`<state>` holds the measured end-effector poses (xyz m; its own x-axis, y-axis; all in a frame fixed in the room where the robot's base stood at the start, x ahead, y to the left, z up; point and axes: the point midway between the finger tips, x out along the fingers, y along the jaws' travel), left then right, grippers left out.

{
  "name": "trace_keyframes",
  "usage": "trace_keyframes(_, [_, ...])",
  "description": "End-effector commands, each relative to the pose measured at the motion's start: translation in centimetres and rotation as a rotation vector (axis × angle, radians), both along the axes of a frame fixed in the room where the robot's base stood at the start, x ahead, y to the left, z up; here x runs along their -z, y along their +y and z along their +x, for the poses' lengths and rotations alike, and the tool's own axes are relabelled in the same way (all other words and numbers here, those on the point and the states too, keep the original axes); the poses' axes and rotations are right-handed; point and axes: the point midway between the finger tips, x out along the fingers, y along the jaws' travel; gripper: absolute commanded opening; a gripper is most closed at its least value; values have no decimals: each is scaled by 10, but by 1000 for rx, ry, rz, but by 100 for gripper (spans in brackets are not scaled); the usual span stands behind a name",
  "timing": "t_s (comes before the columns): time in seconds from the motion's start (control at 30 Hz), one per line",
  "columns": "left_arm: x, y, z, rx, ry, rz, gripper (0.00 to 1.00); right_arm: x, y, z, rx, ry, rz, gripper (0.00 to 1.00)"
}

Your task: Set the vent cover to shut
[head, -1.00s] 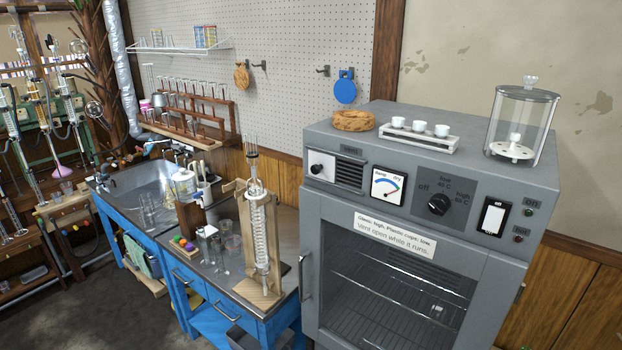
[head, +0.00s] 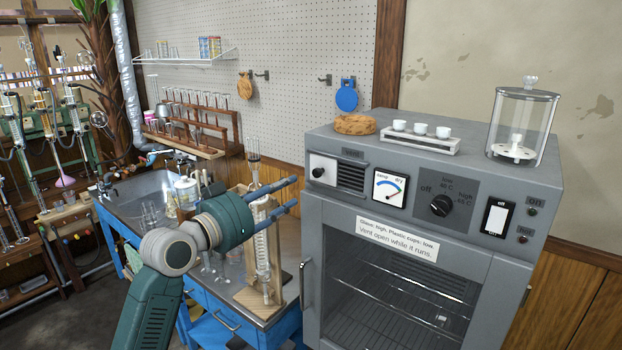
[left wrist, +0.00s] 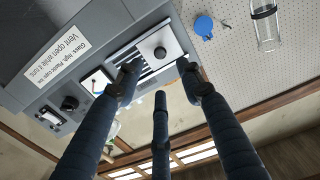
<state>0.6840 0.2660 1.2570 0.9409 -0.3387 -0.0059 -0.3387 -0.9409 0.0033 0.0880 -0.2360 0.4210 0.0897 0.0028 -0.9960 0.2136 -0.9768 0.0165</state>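The vent cover (head: 323,168) is a white plate with a black knob at the upper left of the grey oven's front. The dark vent slots (head: 351,176) to its right are bare. In the left wrist view the vent cover (left wrist: 171,46) and its knob lie just beyond the fingertips, with slots beside it. My left gripper (head: 294,195) is in front of the oven's left edge, below and left of the cover. Its fingers are spread, with nothing between them, and it appears apart from the cover. My right gripper is not in view.
The grey oven (head: 470,262) has a dial (head: 442,205), a meter and a switch on its panel. A wooden stand with glass condenser (head: 263,250) stands on the bench behind my left gripper. A cork ring (head: 355,124), a cup rack and a glass jar sit on top.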

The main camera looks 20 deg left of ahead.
Motion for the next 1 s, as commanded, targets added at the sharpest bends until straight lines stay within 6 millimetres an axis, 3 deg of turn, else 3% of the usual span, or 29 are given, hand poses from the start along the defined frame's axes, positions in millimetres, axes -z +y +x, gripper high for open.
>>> trace_keyframes(0.17, [-8, -6, 12, 5, -8, -2, 38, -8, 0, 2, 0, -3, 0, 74])
trace_keyframes(0.6, [-8, -32, 85, 3, -7, -2, 38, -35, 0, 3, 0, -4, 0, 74])
trace_keyframes(0.8, [-5, -37, 99, 3, -8, 0, 38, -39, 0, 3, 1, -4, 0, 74])
trace_keyframes(1.0, [-5, -38, 100, 3, -8, 2, 38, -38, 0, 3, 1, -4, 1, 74])
